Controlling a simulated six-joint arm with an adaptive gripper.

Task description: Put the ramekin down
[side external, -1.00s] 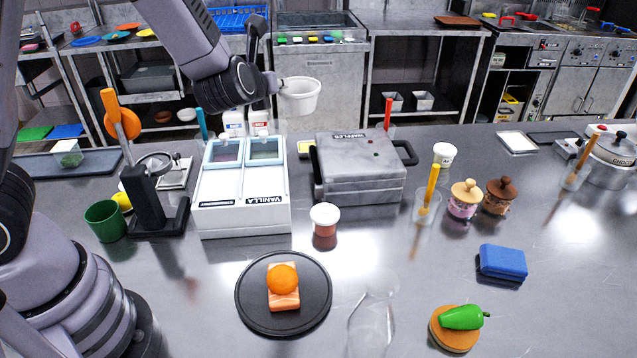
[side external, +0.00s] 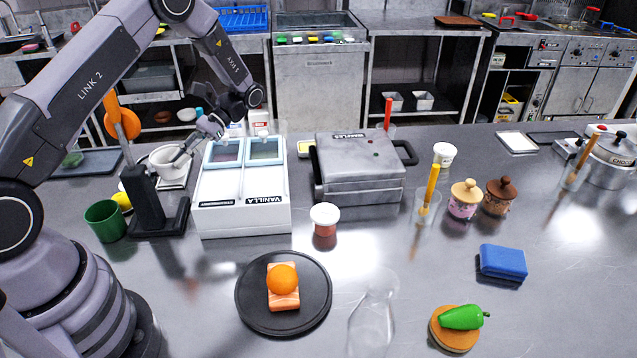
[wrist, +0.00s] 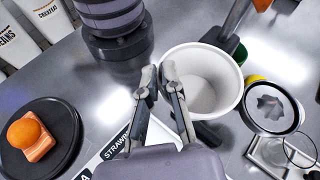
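The white ramekin (side external: 166,159) is upright beside the black press stand, at the left of the counter. In the wrist view the ramekin (wrist: 222,72) shows its empty inside. My gripper (side external: 186,150) is at the ramekin's right side. In the wrist view my gripper (wrist: 160,78) appears shut on the near rim, with one finger inside and one outside. The side view overlaps the ramekin with the stand, so I cannot tell whether its base touches anything.
A black press stand with an orange lever (side external: 112,112) and a green cup (side external: 105,221) are close by. The white two-lid vanilla and strawberry container (side external: 241,215) stands just right. The waffle maker (side external: 360,170) is farther right. A black plate (side external: 300,318) lies in front.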

